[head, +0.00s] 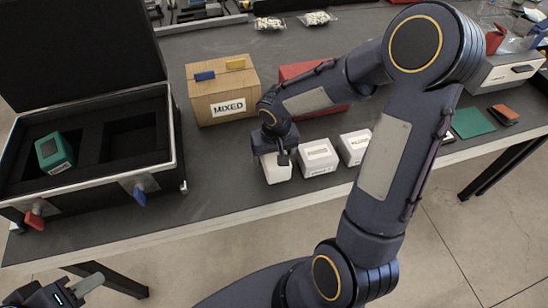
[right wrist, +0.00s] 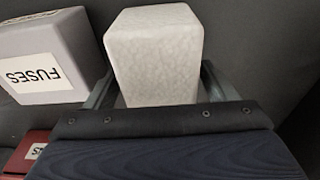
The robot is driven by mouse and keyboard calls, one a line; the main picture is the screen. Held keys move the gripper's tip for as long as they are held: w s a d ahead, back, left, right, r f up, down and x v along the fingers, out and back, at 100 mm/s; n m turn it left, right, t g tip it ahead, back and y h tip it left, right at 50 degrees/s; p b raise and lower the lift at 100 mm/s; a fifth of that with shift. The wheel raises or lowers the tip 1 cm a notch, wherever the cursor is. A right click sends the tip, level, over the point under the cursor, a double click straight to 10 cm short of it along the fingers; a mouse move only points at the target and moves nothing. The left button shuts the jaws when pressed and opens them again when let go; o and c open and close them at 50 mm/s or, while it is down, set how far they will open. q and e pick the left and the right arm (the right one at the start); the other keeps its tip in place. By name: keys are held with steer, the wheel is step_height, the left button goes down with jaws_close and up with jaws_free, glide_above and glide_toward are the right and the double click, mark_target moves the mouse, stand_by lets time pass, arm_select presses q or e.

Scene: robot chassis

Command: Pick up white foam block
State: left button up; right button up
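The white foam block (head: 276,168) stands on the grey table in the head view, just left of two labelled white boxes. The block's far side is hidden. My left gripper (head: 88,283) shows only partly at the lower left edge, away from the block, and its opening is not visible.
A box labelled FUSES (right wrist: 45,55) is close beside the block. In the head view are a MIXED carton (head: 222,92), a red box (head: 305,72) behind my right arm, white boxes (head: 318,157) (head: 355,146), and an open black case (head: 172,140) with a green block (head: 54,152).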

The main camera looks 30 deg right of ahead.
steer(key=c, duration=0.8)
steer(key=shift+r, duration=0.1)
